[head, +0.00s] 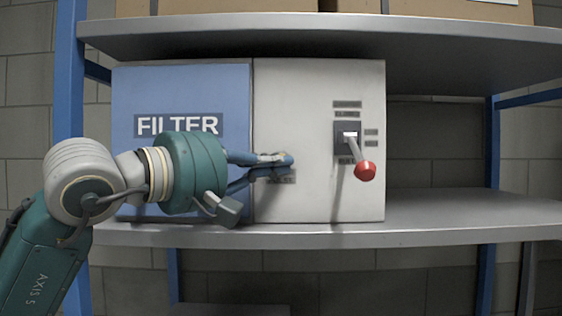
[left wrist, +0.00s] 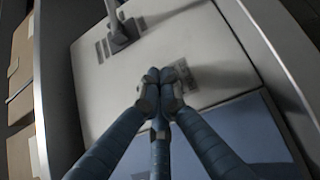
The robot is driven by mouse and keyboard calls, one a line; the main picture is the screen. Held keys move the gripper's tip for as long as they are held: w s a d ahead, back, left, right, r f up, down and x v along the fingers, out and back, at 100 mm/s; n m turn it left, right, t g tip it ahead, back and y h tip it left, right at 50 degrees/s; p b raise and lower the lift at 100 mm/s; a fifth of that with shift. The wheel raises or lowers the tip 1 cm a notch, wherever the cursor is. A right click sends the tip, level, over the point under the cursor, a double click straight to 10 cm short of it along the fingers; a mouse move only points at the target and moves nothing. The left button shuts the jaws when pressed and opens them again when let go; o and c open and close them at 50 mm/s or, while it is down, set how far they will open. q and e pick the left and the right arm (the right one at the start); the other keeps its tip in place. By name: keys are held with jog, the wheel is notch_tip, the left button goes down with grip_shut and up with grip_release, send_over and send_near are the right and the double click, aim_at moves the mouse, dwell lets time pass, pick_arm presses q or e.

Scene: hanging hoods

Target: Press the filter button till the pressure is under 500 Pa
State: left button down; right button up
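The filter box has a blue panel (head: 182,90) marked FILTER and a pale panel (head: 310,90) to its right. My left gripper (head: 283,163) has its fingertips at the lower left of the pale panel, beside a small dark label (head: 280,178). In the left wrist view its three fingers meet at the tips (left wrist: 162,88), with nothing seen between them. The label shows there too (left wrist: 190,75). The filter button is not seen; the fingertips may cover it. I cannot tell whether they touch the panel. No pressure reading is in view. My right gripper is not in view.
A lever with a red knob (head: 365,171) sticks out from the right of the pale panel. The box stands on a grey shelf (head: 450,234), under another shelf (head: 300,38) with cardboard boxes (head: 235,6). The lower shelf is free right of the box.

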pick_arm(q)
jog(key=shift+s, duration=0.1)
jog(key=shift+s+b, duration=0.45)
jog(key=shift+s, duration=0.2)
jog(key=s+b, duration=0.2)
jog(key=s, duration=0.3)
dwell(0.4)
